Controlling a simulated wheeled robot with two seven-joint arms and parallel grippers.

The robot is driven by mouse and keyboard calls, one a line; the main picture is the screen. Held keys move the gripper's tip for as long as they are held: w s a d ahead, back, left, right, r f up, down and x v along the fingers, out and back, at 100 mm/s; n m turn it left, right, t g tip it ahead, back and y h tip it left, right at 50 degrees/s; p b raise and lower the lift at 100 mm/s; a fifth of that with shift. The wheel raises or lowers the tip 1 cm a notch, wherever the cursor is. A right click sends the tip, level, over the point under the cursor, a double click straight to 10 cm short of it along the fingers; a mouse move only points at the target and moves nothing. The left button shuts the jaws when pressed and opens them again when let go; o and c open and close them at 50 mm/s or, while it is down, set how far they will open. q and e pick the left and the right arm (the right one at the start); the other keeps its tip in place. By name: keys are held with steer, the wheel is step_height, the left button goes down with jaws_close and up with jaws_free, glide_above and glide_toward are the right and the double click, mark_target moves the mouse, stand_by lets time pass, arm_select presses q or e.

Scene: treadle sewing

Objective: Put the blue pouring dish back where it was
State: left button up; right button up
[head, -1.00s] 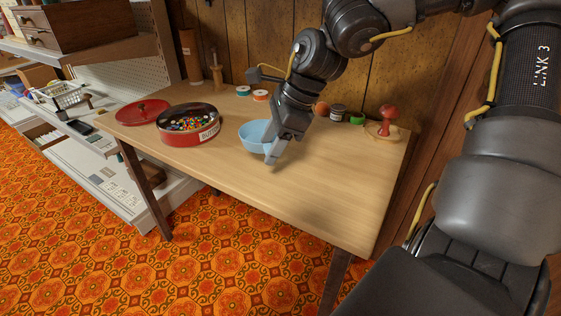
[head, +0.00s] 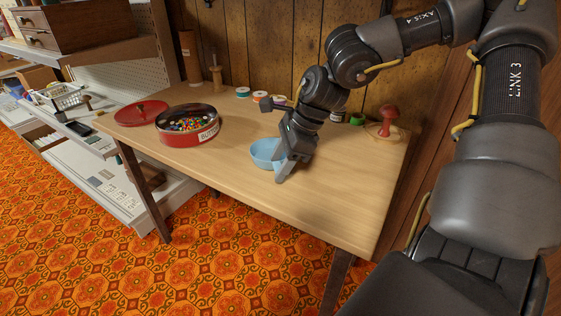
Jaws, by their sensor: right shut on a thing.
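The blue pouring dish (head: 262,154) is over the middle of the wooden table, right of the red button tin, and looks upright. My right gripper (head: 281,171) is shut on the dish's right side, with the fingers pointing down at its rim. The gripper hides the right part of the dish. I cannot tell whether the dish touches the table top or hangs just above it. My left gripper is not in view.
The red button tin (head: 188,126) and its red lid (head: 141,112) stand left on the table (head: 330,190). Thread spools (head: 260,95) line the back. A red darning mushroom (head: 388,117) stands back right. The table's front and right are clear.

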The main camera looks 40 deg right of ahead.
steer(key=shift+f, duration=0.1)
steer(key=o, duration=1.1)
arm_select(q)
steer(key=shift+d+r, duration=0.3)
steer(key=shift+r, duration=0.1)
arm_select(e)
steer(key=shift+o, duration=0.2)
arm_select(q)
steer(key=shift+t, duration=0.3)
arm_select(e)
steer(key=shift+r, duration=0.2)
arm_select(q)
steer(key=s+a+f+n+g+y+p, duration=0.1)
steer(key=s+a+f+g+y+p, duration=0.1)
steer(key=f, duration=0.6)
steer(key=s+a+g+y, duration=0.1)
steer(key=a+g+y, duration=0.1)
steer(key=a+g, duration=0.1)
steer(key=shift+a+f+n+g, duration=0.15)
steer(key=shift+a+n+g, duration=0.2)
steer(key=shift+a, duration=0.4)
arm_select(e)
steer(key=v, duration=1.1)
steer(key=shift+r, duration=0.4)
